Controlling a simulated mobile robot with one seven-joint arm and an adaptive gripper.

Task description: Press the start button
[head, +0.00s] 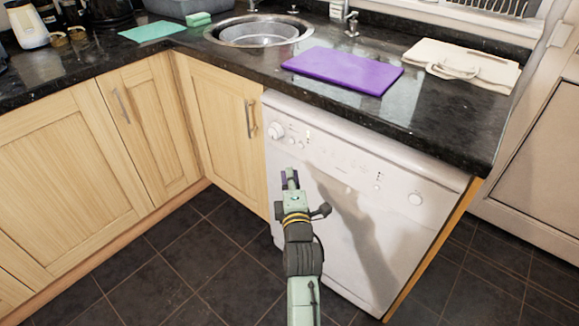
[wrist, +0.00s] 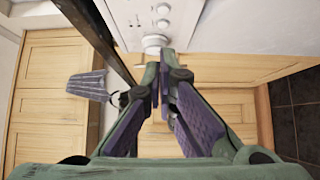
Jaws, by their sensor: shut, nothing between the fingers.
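A white dishwasher (head: 345,215) stands under the worktop, with its control panel along the top. I cannot read which control is marked start. My gripper (head: 290,178) is shut and empty, in front of the dishwasher's left part and below the knob in the picture. In the wrist view my fingertips (wrist: 159,75) point towards the panel (wrist: 190,25), close to the knob (wrist: 154,42) in the picture; contact is not visible.
The dark granite worktop (head: 440,120) overhangs the dishwasher. On it lie a purple board (head: 343,70) and a cream cloth (head: 462,64), beside a round sink (head: 258,32). Wooden cabinets (head: 150,125) flank the left. The dark tiled floor (head: 200,250) is clear.

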